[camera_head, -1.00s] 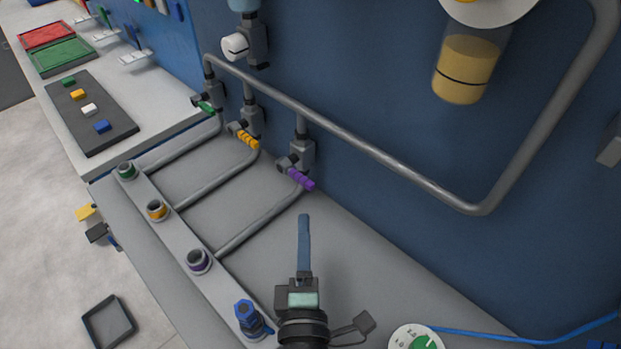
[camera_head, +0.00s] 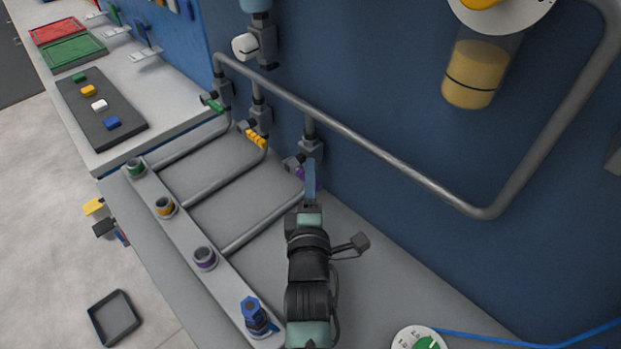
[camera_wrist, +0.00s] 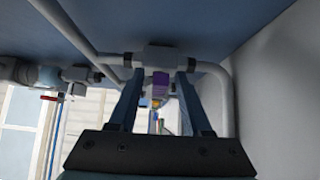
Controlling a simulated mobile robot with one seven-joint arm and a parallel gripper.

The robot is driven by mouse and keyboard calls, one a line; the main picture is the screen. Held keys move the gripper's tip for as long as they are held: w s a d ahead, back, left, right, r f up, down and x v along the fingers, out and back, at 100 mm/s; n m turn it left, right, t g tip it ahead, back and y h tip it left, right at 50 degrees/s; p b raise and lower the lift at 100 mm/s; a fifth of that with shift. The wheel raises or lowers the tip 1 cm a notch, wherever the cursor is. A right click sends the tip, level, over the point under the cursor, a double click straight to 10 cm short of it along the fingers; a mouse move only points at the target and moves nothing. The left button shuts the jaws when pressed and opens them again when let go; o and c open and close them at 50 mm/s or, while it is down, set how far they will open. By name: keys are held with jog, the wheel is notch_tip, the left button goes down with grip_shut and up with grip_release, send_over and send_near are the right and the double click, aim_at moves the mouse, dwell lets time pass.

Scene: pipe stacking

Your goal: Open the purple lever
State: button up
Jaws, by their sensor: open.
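The purple lever (camera_head: 299,173) sits on the rightmost grey valve (camera_head: 311,150) of the pipe row, mostly hidden behind my gripper in the head view. My gripper (camera_head: 310,178) is at the lever, its blue fingers pointing toward the valve. In the wrist view the purple lever (camera_wrist: 160,84) shows between the two separated fingers of my gripper (camera_wrist: 158,88), below the grey valve body (camera_wrist: 158,57). The gripper is open. I cannot tell whether a finger touches the lever.
A yellow lever (camera_head: 256,139) and a green lever (camera_head: 216,105) are on the valves to the left. A long grey pipe (camera_head: 390,160) runs above the valves along the blue wall (camera_head: 400,60). A blue fitting (camera_head: 253,312) stands at the counter's front edge.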

grip_shut()
dwell(1.4)
